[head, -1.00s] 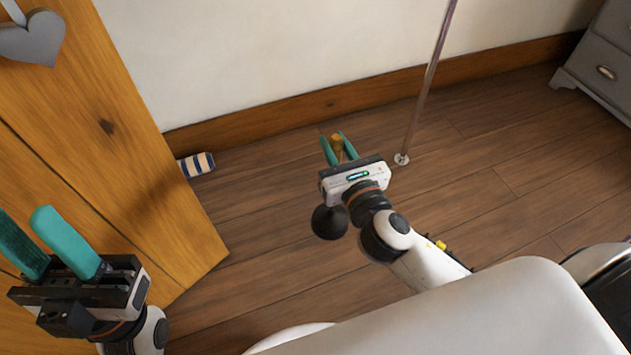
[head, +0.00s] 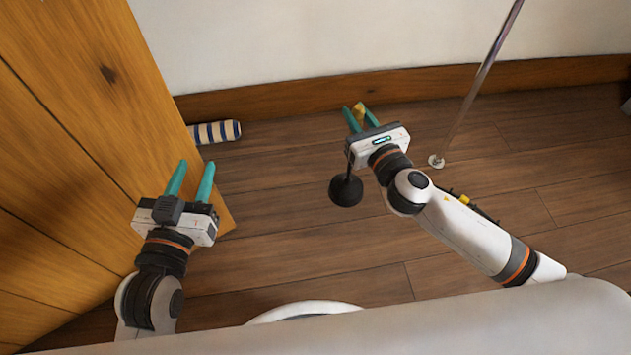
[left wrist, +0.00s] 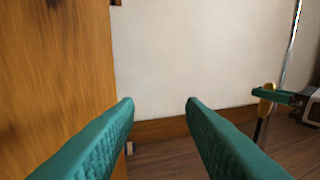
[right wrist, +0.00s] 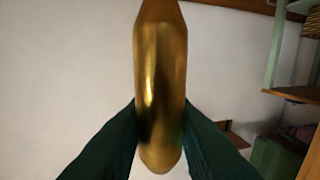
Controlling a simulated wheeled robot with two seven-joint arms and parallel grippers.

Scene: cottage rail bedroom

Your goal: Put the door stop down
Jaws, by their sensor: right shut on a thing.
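The door stop has a brass grip (head: 359,110), a thin dark rod and a round black base (head: 346,190). My right gripper (head: 361,117) is shut on the brass grip, which stands large between its fingers in the right wrist view (right wrist: 160,85). The base hangs below the gripper; I cannot tell whether it touches the floor. The grip (left wrist: 266,101) and part of the rod show at the right of the left wrist view. My left gripper (head: 190,178) is open and empty, in front of the wooden door.
The wooden door (head: 75,110) fills the left side. A striped roll (head: 216,131) lies on the floor by its edge. A thin upright pole (head: 475,95) stands right of my right gripper. The plank floor (head: 290,190) between the grippers is clear.

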